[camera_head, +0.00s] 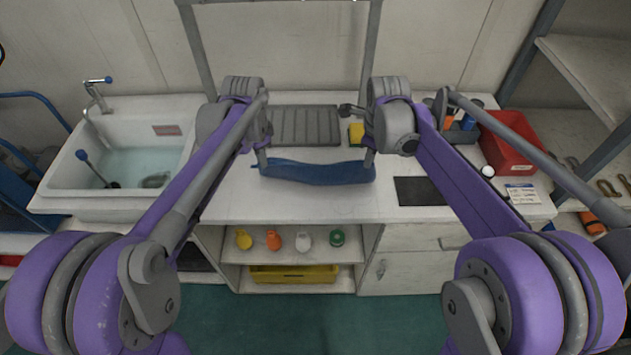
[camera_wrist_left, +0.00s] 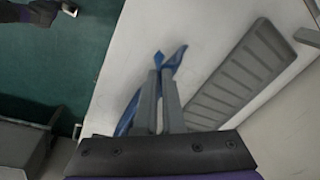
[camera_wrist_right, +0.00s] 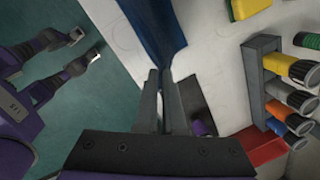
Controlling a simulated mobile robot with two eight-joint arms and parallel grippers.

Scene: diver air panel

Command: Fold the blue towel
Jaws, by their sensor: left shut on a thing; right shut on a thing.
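The blue towel (camera_head: 318,173) hangs as a long sagging strip between my two grippers, over the white counter. My left gripper (camera_head: 262,163) is shut on the towel's left end. In the left wrist view the towel (camera_wrist_left: 174,59) sticks out past the closed fingertips (camera_wrist_left: 160,75). My right gripper (camera_head: 369,161) is shut on the towel's right end. In the right wrist view the towel (camera_wrist_right: 152,30) stretches away from the fingertips (camera_wrist_right: 161,75). Whether the towel's lower edge touches the counter cannot be told.
A grey ribbed drainboard (camera_head: 304,126) lies behind the towel, with a yellow sponge (camera_head: 356,133) beside it. A sink (camera_head: 125,165) is at left. A black mat (camera_head: 419,191) and a red bin (camera_head: 507,141) are at right. The counter front (camera_head: 300,207) is clear.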

